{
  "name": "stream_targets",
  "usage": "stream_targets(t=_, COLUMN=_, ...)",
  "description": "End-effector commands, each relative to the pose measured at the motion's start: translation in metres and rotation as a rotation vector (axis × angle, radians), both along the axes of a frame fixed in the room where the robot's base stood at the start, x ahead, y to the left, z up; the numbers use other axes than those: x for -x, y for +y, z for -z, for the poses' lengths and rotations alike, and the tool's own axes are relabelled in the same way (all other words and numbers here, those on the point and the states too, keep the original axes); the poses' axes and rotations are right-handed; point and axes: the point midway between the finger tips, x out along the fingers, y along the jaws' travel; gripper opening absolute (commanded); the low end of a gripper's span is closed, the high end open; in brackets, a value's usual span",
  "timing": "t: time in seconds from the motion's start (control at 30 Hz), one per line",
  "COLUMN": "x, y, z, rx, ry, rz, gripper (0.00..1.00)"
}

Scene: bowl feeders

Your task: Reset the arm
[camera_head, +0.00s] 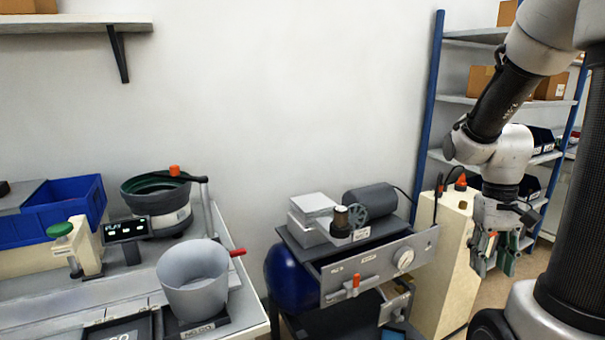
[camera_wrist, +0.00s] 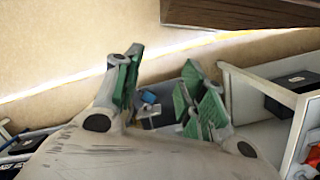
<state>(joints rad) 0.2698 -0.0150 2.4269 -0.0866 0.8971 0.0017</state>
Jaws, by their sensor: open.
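My gripper (camera_head: 494,254) hangs at the right of the head view, pointing down in front of the beige cabinet (camera_head: 447,262). My arm comes down to it from the upper right. In the wrist view my gripper (camera_wrist: 158,88) shows two green-padded fingers spread apart. Nothing is held between them. What lies beyond the fingers in the wrist view is partly hidden by the gripper body.
A grey machine (camera_head: 368,264) with a dial stands left of the cabinet. Blue-framed shelves (camera_head: 460,99) with boxes stand behind my arm. The left bench carries a bowl feeder (camera_head: 158,200), a grey bucket (camera_head: 193,281) and a blue bin (camera_head: 68,207). The wall between is bare.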

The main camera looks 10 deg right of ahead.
Motion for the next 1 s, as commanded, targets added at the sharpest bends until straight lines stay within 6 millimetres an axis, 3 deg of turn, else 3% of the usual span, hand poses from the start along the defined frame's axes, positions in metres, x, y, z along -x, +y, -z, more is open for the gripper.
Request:
stream_targets(t=0.03, x=0.009, y=0.013, z=-0.018, rx=-0.002, ry=-0.041, rz=-0.01, gripper=0.41)
stream_targets(t=0.2, x=0.034, y=0.049, z=-0.06, rx=-0.014, ry=-0.192, rz=-0.055, gripper=0.41)
stream_targets(t=0.5, x=0.048, y=0.08, z=-0.118, rx=0.002, ry=-0.496, rz=-0.174, gripper=0.41)
stream_targets(t=0.67, x=0.048, y=0.087, z=-0.13, rx=-0.001, ry=-0.554, rz=-0.209, gripper=0.41)
stream_targets(t=1.0, x=0.047, y=0.088, z=-0.129, rx=-0.002, ry=-0.549, rz=-0.215, gripper=0.41)
